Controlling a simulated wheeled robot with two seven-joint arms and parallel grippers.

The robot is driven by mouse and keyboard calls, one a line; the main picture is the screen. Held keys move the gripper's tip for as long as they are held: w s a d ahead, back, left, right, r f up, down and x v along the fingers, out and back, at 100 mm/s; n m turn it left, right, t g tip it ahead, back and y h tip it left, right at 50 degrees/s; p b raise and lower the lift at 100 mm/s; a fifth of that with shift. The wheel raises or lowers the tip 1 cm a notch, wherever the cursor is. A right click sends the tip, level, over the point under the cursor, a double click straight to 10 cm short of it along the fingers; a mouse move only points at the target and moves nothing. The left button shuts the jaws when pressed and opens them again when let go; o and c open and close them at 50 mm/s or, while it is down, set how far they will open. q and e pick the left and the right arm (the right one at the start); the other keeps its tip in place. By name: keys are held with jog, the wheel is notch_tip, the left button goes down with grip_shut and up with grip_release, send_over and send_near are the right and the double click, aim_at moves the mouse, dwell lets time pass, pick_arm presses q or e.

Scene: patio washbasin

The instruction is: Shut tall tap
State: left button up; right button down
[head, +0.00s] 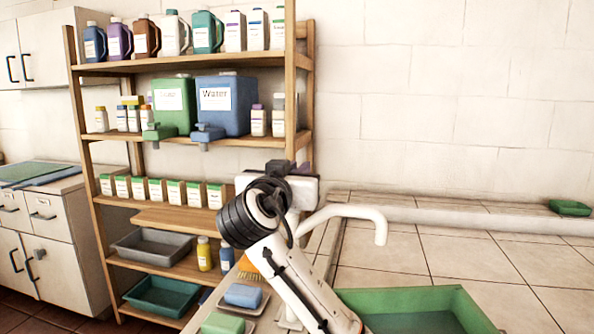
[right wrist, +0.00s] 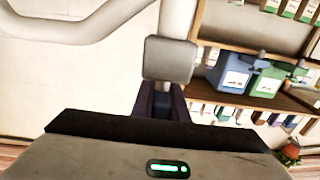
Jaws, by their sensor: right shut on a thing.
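The tall tap (head: 345,212) is white, with a long spout that bends down at its right end. No stream shows below the spout's mouth in the head view. In the right wrist view the tap's spout (right wrist: 85,28) curves across the upper left, and a grey block-shaped handle (right wrist: 170,59) sits in front of the upright pipe. My right gripper (head: 304,169) is at the top of the tap. Its dark purple fingers (right wrist: 161,102) are shut on the handle; their exact contact is partly hidden. My left gripper is not in view.
A green tub (head: 465,308) stands below the spout, partly behind my right arm. A wooden shelf (head: 200,60) with bottles and two large canisters stands left of the tap. Soap blocks lie at the counter's front. The tiled counter (head: 480,255) to the right is mostly clear.

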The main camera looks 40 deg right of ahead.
jog(key=c, duration=1.7)
grip_release()
jog(key=shift+c, duration=0.2)
jog(key=v, duration=1)
jog(key=shift+b, duration=0.45)
jog(key=shift+s+a, duration=0.1)
